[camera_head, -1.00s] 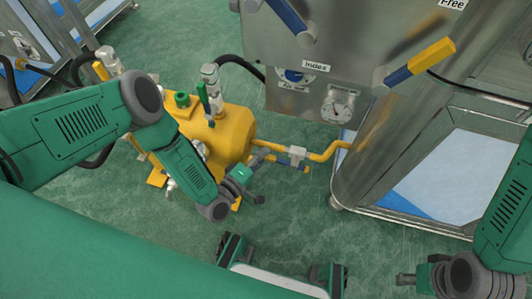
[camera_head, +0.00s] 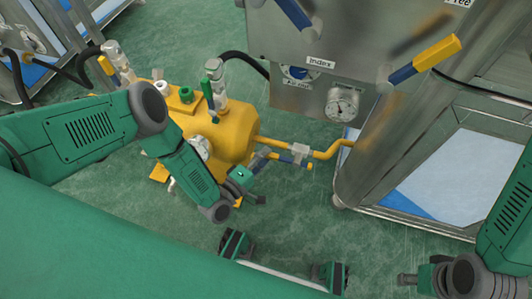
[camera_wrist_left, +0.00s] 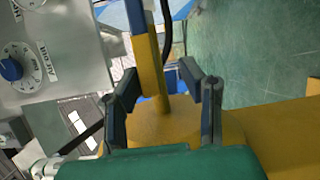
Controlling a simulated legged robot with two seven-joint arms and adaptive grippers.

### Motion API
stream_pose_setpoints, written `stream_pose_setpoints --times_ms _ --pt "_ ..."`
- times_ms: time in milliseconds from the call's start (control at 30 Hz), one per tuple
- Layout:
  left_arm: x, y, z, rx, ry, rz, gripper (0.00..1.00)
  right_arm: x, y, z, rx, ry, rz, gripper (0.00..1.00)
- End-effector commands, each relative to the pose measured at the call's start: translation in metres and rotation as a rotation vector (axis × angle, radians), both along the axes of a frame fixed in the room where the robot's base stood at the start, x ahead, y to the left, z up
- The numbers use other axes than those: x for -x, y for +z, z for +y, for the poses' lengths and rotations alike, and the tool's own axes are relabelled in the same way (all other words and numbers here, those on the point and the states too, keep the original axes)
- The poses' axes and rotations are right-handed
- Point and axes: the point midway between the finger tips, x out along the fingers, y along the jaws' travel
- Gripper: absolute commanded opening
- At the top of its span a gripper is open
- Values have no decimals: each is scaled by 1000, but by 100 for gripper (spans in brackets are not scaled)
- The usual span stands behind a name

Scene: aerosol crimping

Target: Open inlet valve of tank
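The yellow tank (camera_head: 232,135) stands on the green floor left of the steel machine. A yellow pipe (camera_head: 328,154) runs from it to the machine. On this pipe is a valve (camera_head: 299,151) with a blue and yellow handle (camera_head: 288,158). My left gripper (camera_head: 260,179) is open beside the tank, just left of and below the handle. In the left wrist view the handle's yellow end (camera_wrist_left: 150,72) shows between the spread fingers (camera_wrist_left: 160,92); I cannot tell whether they touch it. My right gripper (camera_head: 410,280) is at the lower right, partly seen, its opening unclear.
The steel machine (camera_head: 300,85) has a gauge (camera_head: 341,103), an "Index" dial (camera_head: 297,72) and a larger blue and yellow lever (camera_head: 425,60). A green-handled valve (camera_head: 209,95) stands on the tank.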

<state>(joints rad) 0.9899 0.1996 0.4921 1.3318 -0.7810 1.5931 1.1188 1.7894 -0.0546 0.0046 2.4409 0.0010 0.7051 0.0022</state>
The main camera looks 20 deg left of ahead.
Motion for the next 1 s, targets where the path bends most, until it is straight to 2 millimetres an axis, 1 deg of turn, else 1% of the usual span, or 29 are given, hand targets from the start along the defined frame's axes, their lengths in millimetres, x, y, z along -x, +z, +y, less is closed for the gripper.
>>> stream_pose_setpoints --times_ms 233,367,467,700,800,900,1000 --pt "-3 4 -1 3 1 -11 35 0 0 0 0 0 0 35" --pt "3 4 1 4 1 -10 35 1 1 0 0 0 -2 35" --pt "17 4 7 4 2 -8 35 1 1 0 0 0 -2 35" --pt "65 3 28 5 2 -6 35 1 1 0 0 0 -2 35" --pt "82 2 35 2 1 -6 35 1 1 0 0 0 -2 35" --pt "96 2 40 3 2 -5 35 1 1 0 0 0 -2 35" --pt "104 2 44 4 1 -7 35 1 1 0 0 0 -2 35"
